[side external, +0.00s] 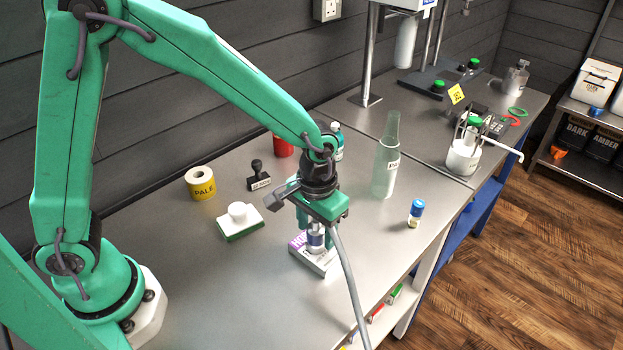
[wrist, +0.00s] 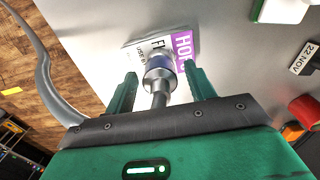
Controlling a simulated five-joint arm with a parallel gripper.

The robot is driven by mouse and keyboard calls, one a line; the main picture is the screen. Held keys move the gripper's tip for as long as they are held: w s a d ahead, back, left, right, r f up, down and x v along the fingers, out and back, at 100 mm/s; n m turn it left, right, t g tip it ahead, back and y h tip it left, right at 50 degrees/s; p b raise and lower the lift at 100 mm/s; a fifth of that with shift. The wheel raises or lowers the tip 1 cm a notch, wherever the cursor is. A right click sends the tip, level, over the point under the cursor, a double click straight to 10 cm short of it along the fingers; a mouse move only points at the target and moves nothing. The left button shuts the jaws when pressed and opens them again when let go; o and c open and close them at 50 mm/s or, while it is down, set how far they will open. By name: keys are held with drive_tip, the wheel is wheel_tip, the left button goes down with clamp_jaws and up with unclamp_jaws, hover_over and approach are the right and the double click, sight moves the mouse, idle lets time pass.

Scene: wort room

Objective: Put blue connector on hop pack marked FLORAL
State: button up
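The hop pack (wrist: 138,60) is white with a purple band reading "HOP"; a large F shows, and the rest of its name is hidden. In the side external view the pack (side external: 323,262) lies flat near the table's front edge. The blue connector (wrist: 160,72), a metal cylinder with a blue band and a grey stem, appears upright on the pack; exact contact is hard to see. The connector also shows in the side external view (side external: 315,240). My gripper (wrist: 160,88) is open, with a finger on either side of the connector and a gap beside each.
A blue-capped vial (side external: 416,212) stands right of the pack, and a clear green-tinted bottle (side external: 386,165) behind it. A white-and-green block (side external: 239,221), a stamp (side external: 258,176), a yellow PALE roll (side external: 201,184) and a red can (side external: 282,147) stand further left and back.

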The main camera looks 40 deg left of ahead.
drive_tip(key=shift+r, duration=0.15)
wheel_tip(320, 180, up, 12)
idle(0.9)
idle(0.5)
drive_tip(key=s+a+r+t, duration=0.2)
drive_tip(key=s+a+r, duration=0.1)
drive_tip(key=s+a, duration=0.3)
drive_tip(key=s+a+r+t, duration=0.3)
drive_tip(key=s+a, duration=0.4)
drive_tip(key=a, duration=0.3)
drive_tip(key=shift+s+r+t, duration=0.15)
drive_tip(key=shift+s+t, duration=0.15)
